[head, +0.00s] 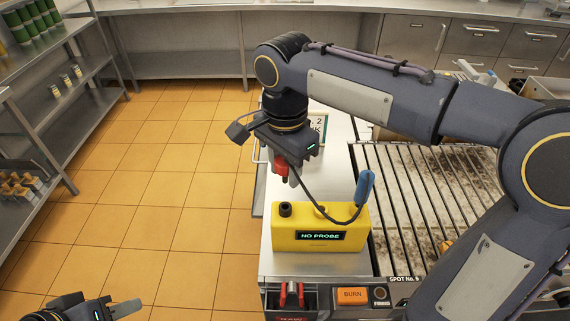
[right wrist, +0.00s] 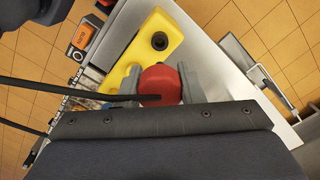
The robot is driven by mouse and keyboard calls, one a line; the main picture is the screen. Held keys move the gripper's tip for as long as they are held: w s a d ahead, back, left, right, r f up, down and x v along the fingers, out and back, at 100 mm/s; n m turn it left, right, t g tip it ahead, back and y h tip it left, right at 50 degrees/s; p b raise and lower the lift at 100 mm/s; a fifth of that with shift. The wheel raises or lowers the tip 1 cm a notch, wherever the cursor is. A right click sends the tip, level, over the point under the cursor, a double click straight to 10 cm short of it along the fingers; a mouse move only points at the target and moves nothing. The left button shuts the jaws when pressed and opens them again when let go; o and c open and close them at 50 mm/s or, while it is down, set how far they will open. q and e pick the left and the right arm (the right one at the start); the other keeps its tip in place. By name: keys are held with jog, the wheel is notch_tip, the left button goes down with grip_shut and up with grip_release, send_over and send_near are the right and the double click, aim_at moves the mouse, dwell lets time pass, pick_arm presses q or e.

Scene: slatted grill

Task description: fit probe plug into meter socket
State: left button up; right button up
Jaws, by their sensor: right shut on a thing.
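The yellow meter (head: 345,240) stands on the steel counter, and its display reads "NO PROBE". Its dark round socket (head: 285,209) is on top at the left; it also shows in the right wrist view (right wrist: 160,41). My right gripper (head: 283,163) is shut on the red plug (head: 282,168), above the socket and apart from it. In the right wrist view the red plug (right wrist: 158,80) sits between the grey fingers. A dark cable runs from the plug to the blue probe handle (head: 364,187), upright at the meter's right end. My left gripper (head: 112,309) is low at the left, partly cut off.
The slatted grill (head: 420,200) lies right of the counter, under my right arm. An orange "BURN" button (head: 351,295) is on the front panel. A sign (head: 318,124) stands behind my right gripper, partly hidden. Shelves (head: 70,100) line the left; the tiled floor is open.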

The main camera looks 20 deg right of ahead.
jog(key=b, duration=0.4)
send_over(285, 201)
jog(key=s, duration=0.1)
jog(key=shift+s+a+f, duration=0.1)
jog(key=shift+f, duration=1.55)
jog(key=shift+s+a+f, duration=0.1)
jog(key=shift+f, duration=1.55)
jog(key=shift+p, duration=0.3)
jog(key=shift+f+b, duration=1.15)
jog(key=shift+f, duration=0.55)
jog(key=o, duration=1.1)
notch_tip(285, 201, up, 8)
jog(key=shift+f, duration=0.1)
